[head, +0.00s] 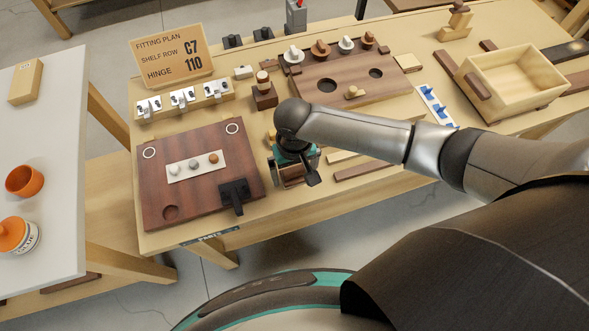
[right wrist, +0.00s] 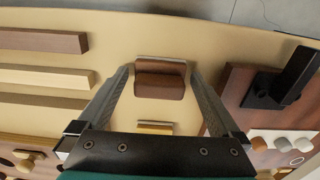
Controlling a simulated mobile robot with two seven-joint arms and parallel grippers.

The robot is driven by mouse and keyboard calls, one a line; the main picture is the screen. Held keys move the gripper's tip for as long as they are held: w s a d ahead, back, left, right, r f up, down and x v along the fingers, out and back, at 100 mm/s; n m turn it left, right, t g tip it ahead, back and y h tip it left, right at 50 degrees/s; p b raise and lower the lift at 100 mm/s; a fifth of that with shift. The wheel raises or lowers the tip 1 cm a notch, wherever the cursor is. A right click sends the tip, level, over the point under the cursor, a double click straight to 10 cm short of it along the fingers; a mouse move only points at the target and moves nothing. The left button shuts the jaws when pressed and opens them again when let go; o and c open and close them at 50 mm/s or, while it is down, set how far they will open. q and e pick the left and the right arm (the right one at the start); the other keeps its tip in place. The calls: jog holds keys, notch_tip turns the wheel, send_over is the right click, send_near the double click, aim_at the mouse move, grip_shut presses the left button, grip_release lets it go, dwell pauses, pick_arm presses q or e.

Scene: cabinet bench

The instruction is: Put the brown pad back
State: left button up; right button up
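A small brown pad (head: 213,158) sits at the right end of a white strip (head: 186,172), beside a grey and a white one, on the dark wood board (head: 160,190). My right gripper (head: 295,178) is over the bench just right of this board, pointing down. In the right wrist view my right gripper (right wrist: 162,88) has its fingers spread. A brown block (right wrist: 160,80) with a pale edge shows between them; I cannot tell whether the fingers touch it. The gripper partly hides this block in the head view. My left gripper is not in view.
A black bracket (head: 235,192) stands on the board near the gripper. Loose wooden strips (head: 362,170) lie to the right. A brown peg board (head: 350,85), a wooden bin (head: 515,80) and a sign (head: 172,57) stand farther back. An orange cup (head: 24,181) is on the white table.

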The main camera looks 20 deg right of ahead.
aim_at(294, 171)
jog(key=shift+r, duration=0.15)
pick_arm(q)
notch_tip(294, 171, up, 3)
jog(key=p, duration=0.3)
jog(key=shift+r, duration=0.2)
pick_arm(e)
notch_tip(294, 171, up, 12)
